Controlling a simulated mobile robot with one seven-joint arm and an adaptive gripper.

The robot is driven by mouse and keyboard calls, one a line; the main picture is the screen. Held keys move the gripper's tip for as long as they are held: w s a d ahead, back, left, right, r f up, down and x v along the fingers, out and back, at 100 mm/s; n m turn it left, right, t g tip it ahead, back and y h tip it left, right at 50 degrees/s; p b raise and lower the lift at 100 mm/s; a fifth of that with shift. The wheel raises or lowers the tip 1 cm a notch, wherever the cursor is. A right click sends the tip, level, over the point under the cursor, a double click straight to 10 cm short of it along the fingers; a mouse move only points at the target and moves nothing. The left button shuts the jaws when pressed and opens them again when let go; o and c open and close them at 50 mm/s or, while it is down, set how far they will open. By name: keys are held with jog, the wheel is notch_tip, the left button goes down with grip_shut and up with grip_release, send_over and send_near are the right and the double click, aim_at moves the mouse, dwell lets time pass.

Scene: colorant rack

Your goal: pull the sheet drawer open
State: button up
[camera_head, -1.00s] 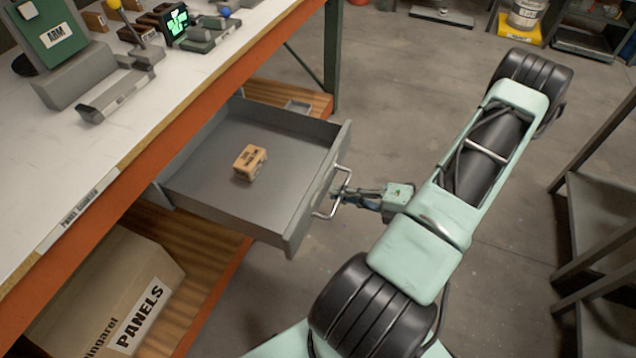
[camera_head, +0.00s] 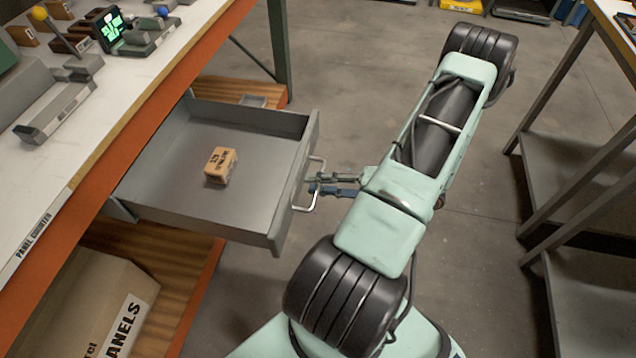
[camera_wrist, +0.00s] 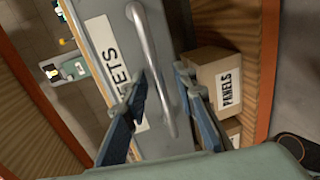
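The sheet drawer (camera_head: 262,193) is grey and stands pulled out from under the counter. Its front (camera_wrist: 100,35) fills the middle of the wrist view, with a white label ending in "ETS" partly hidden by a finger. The metal bar handle (camera_head: 305,205) is on the drawer front and also shows in the wrist view (camera_wrist: 146,40). My gripper (camera_head: 318,182) is at the handle. In the wrist view its two blue fingers (camera_wrist: 160,82) are spread, one on each side of the bar, with gaps visible.
A small cardboard box (camera_head: 220,165) lies inside the drawer. A carton labelled "PANELS" (camera_head: 95,300) is on the wooden shelf (camera_head: 180,265) below. The white counter (camera_head: 95,145) is above left. A grey shelf rack (camera_head: 570,190) stands at the right, with bare floor between.

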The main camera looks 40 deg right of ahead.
jog(key=shift+d, duration=0.1)
jog(key=v, duration=1.2)
dwell(0.4)
